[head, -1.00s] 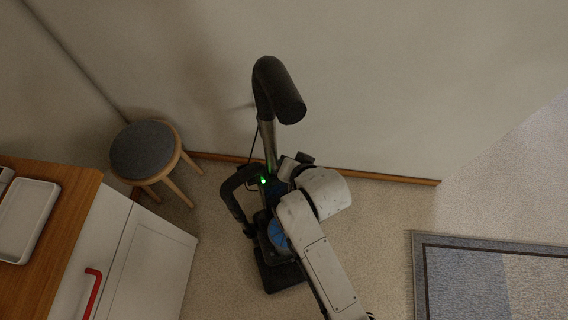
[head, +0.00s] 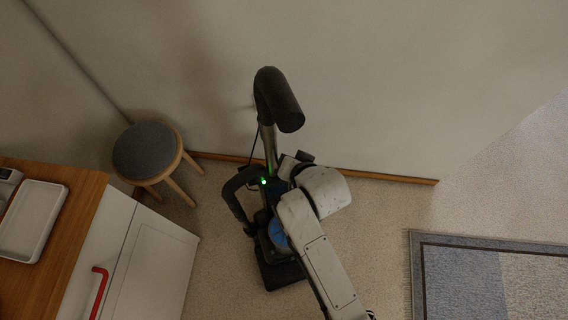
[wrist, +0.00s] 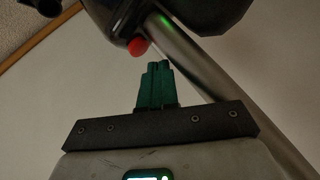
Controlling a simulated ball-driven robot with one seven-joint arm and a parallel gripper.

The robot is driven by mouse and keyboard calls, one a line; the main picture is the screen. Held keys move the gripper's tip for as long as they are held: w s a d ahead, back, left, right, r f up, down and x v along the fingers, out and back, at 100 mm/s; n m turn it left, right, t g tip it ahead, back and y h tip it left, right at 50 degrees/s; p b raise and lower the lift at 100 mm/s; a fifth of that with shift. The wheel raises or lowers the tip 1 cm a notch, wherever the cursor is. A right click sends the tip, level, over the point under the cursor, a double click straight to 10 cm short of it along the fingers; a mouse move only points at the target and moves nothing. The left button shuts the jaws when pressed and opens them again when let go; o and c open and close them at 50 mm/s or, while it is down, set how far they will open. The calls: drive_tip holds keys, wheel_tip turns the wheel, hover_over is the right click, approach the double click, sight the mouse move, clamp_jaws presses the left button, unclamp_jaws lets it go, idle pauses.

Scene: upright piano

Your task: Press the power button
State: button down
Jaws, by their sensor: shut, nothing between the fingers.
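An upright vacuum cleaner stands by the wall, with a dark curved handle (head: 279,101), a metal tube and a blue and black body. A small green light (head: 264,182) glows on it. In the wrist view a round red button (wrist: 138,46) sits under the vacuum's dark housing, beside the metal tube (wrist: 205,70). My gripper (wrist: 157,68) has green fingers, shut and empty. Its tips appear just below and right of the red button; I cannot tell whether they touch. In the head view my arm hides part of the vacuum, and the fingers cannot be made out.
A round stool (head: 147,151) stands left of the vacuum. A white cabinet (head: 150,262) with a wooden top, a white tray (head: 32,222) and a red handle (head: 98,292) is at lower left. A blue-grey rug (head: 470,285) lies at right. The wall is close behind.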

wheel_tip(320, 180, up, 5)
drive_tip(key=p, duration=0.4)
drive_tip(key=shift+s+d, duration=0.1)
